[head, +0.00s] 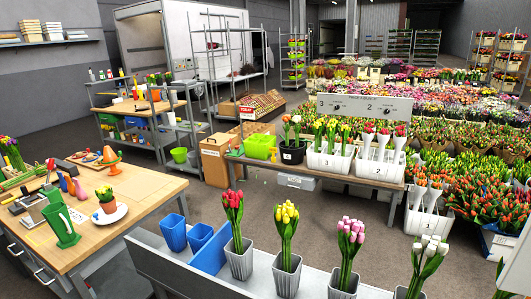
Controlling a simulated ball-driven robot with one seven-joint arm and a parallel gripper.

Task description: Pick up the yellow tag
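I cannot make out a yellow tag for certain anywhere in the head view. A small yellow item (273,154) stands by the lime green crate (259,146) on the middle bench, but it is too small to identify. Yellow tulips (286,215) stand in a grey pot on the near ledge. My gripper is not in view.
Blue pots (173,233) and several grey tulip pots line the near ledge (315,283). Grey floor (345,200) lies clear beyond.

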